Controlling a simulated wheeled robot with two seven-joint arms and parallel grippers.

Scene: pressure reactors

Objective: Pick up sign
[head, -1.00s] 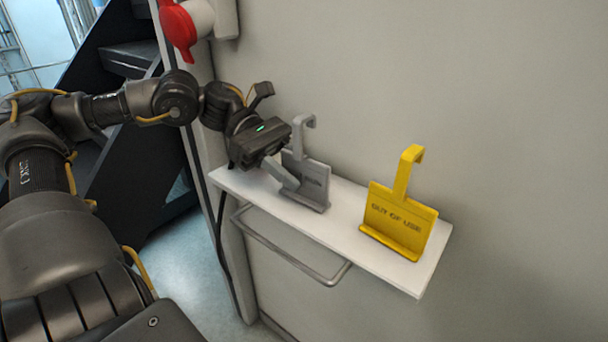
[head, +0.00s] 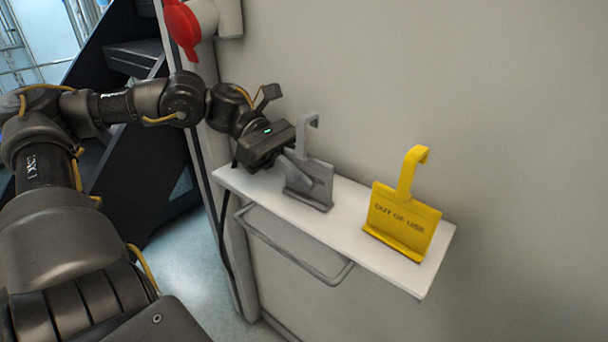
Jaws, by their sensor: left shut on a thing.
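A grey sign (head: 321,185) with a hook on top stands upright on the white shelf (head: 345,232), its lettering partly hidden by my gripper's finger. A yellow sign (head: 402,222) reading "OUT OF USE" stands to its right, also with a hook on top. My left gripper (head: 297,172) is at the left edge of the grey sign and shut on it. The sign's base appears to rest on the shelf or be very close to it. My right gripper is not in view.
The white shelf is fixed to a pale wall, with a grey rail (head: 290,250) below it. A red valve handle (head: 182,28) is at the upper left. A dark staircase (head: 130,140) is behind my left arm. The shelf between the signs is clear.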

